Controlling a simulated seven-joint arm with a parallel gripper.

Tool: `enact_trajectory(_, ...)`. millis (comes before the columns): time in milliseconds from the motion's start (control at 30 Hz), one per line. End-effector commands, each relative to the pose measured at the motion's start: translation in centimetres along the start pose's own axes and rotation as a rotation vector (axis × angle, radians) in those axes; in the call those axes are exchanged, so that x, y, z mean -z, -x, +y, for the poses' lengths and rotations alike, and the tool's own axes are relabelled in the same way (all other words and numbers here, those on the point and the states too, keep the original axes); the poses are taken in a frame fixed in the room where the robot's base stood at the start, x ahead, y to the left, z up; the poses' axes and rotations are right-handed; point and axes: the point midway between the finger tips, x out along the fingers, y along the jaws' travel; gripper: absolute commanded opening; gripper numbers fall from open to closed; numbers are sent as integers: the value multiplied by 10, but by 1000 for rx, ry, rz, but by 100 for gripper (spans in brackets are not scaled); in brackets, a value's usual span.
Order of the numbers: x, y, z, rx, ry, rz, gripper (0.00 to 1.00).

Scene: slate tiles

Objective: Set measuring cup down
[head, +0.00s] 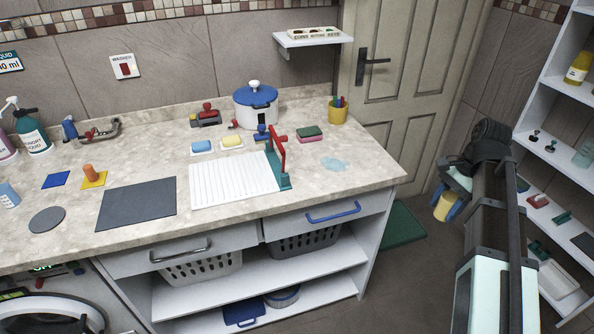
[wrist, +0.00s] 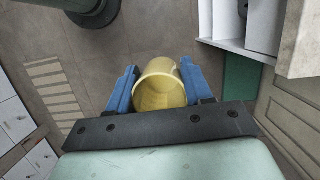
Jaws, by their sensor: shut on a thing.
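A yellow measuring cup (wrist: 160,88) is held between the two blue fingers of my gripper (wrist: 158,86) in the wrist view. Its open mouth faces the wrist camera, and the inside that shows looks empty. In the head view the cup (head: 444,207) hangs in the air at the right, in front of the door and above the floor. My gripper (head: 452,206) is shut on it there, to the right of the counter and apart from it. Part of the cup is hidden by the fingers.
The counter (head: 365,185) has clear room at its right front, near a light blue wet-looking patch (head: 333,164). A white ribbed board (head: 230,182), a dark grey mat (head: 136,204) and a yellow pen holder (head: 338,113) stand on it. White shelves (head: 545,150) stand at the right.

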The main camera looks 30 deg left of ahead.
Motion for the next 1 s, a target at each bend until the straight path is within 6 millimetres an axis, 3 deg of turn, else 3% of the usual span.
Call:
enact_trajectory(567,-124,-23,-100,-69,253,1,21)
enact_trajectory(1000,-238,-41,-171,-118,438,1,21)
